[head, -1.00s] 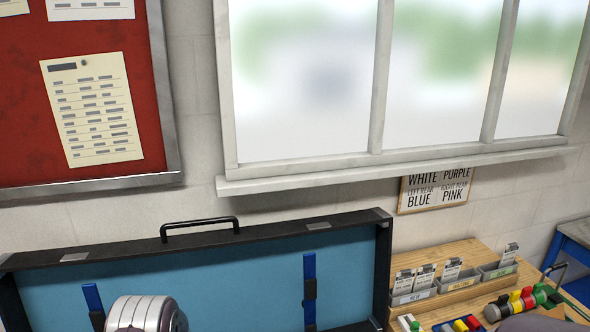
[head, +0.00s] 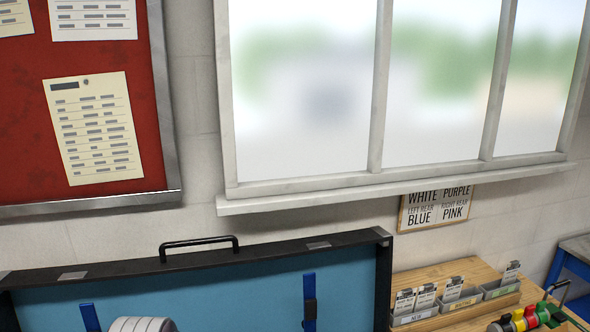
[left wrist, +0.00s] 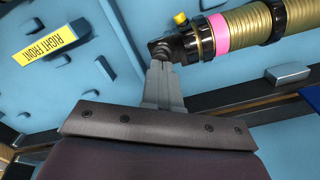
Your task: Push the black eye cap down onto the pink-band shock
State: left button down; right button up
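The pink-band shock lies across the upper right of the left wrist view, with a brass-coloured ribbed body and a pink band (left wrist: 220,33). Its near end, left of the band, is black; the black eye cap (left wrist: 176,46) appears to be at this end, but dark parts merge there. My left gripper (left wrist: 160,66) has its grey fingers close together, with the tips at or just beside the black end. I cannot tell if they touch it. The shock and both grippers are outside the head view. My right gripper is not in view.
The shock is over a blue-lined case with a yellow "RIGHT FRONT" label (left wrist: 52,42) and a grey block (left wrist: 288,74). The open case lid (head: 200,285) stands before the wall. A wooden card organiser (head: 440,310) is at its right.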

pick_arm(q)
jog(key=shift+f+b, duration=0.65)
jog(key=shift+f, duration=0.15)
dwell(0.9)
notch_tip(320, 180, up, 7)
jog(key=p, duration=0.5)
dwell(0.3)
